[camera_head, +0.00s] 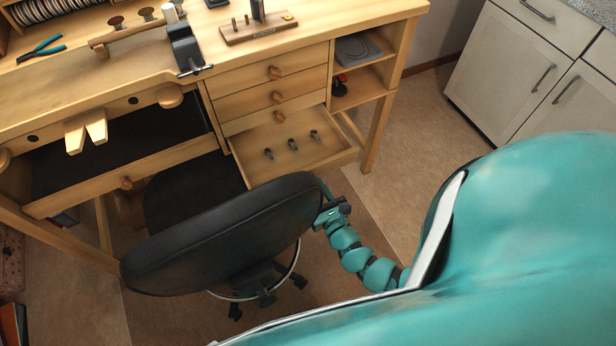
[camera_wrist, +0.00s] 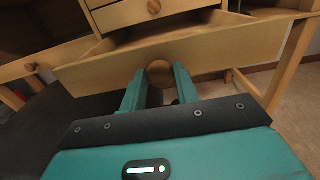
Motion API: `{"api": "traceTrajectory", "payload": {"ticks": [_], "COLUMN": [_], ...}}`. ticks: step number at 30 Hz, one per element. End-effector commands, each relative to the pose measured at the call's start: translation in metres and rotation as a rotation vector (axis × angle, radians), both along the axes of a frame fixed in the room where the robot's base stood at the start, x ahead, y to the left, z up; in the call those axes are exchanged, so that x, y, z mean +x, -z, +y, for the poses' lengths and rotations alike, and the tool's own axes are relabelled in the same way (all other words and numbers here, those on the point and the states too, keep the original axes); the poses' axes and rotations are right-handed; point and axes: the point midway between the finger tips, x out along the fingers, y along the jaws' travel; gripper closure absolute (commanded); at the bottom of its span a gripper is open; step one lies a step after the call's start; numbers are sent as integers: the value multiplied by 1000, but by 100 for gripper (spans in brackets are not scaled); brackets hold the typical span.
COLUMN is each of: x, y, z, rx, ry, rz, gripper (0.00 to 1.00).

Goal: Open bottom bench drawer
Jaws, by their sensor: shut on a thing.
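The bottom bench drawer (camera_head: 300,158) is pulled out from the wooden bench, and several small dark items lie inside it. In the wrist view its front panel (camera_wrist: 205,50) spans the picture, with a round wooden knob (camera_wrist: 159,73) at its middle. My gripper (camera_wrist: 160,84) is shut on this knob, one teal finger on each side. In the head view my gripper (camera_head: 328,200) is at the drawer's front, partly hidden behind the chair's backrest. The knob is hidden in the head view.
A black swivel chair (camera_head: 225,235) stands close to the left of my arm. Two closed drawers (camera_head: 250,98) sit above the open one. A bench leg (camera_head: 378,135) stands right of the drawer, and grey cabinets (camera_head: 515,70) are at the far right. Floor between them is clear.

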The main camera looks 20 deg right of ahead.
Motion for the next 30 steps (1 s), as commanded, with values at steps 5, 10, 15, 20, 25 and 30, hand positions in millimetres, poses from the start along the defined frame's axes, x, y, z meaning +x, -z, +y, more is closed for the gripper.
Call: {"api": "traceTrajectory", "payload": {"ticks": [5, 10, 15, 20, 25, 30], "x": [-16, -21, -22, -22, -22, -21], "y": [2, 0, 0, 0, 0, 0], "z": [0, 0, 0, 0, 0, -1], "rx": [-2, 0, 0, 0, 0, 0], "ry": [-2, -1, -1, -1, -1, -1], "rz": [3, 0, 0, 0, 0, 0], "gripper": [100, 100, 100, 100, 48, 48]}}
